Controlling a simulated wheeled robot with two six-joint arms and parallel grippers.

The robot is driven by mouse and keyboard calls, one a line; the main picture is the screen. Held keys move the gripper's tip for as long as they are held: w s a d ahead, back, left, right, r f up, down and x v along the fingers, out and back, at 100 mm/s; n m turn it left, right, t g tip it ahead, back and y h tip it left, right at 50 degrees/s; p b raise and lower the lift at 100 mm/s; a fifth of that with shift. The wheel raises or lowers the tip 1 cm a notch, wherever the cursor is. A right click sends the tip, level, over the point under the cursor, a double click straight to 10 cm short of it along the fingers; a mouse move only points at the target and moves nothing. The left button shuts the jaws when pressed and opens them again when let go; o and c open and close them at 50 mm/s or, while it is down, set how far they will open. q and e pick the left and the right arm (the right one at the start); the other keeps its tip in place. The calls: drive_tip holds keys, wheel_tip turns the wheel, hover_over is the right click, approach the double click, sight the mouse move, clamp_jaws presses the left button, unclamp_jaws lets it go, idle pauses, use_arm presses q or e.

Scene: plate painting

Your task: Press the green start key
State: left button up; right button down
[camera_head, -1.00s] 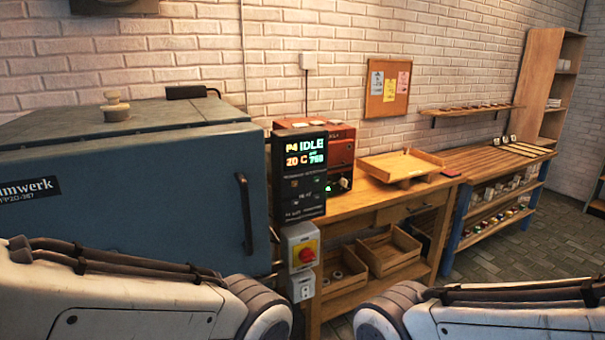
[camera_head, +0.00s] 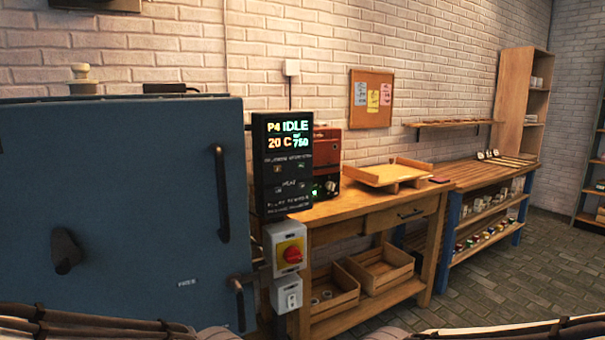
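The black kiln controller (camera_head: 283,165) stands beside the blue kiln and shows "P4 IDLE", "20 C" and "750" in lit digits. Small keys and labels sit below its display, but they are too small for me to pick out a green start key. A red rotary switch (camera_head: 292,254) on a yellow plate and a grey box (camera_head: 287,294) are mounted below the controller. My two arms show only at the bottom edge, and neither gripper is in view.
The blue kiln (camera_head: 130,200) with its door handle fills the left. A wooden bench (camera_head: 370,207) with a red device (camera_head: 327,150) and a wooden tray (camera_head: 385,175) stands right of the controller. Shelving is further right. Tiled floor (camera_head: 490,275) is open at lower right.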

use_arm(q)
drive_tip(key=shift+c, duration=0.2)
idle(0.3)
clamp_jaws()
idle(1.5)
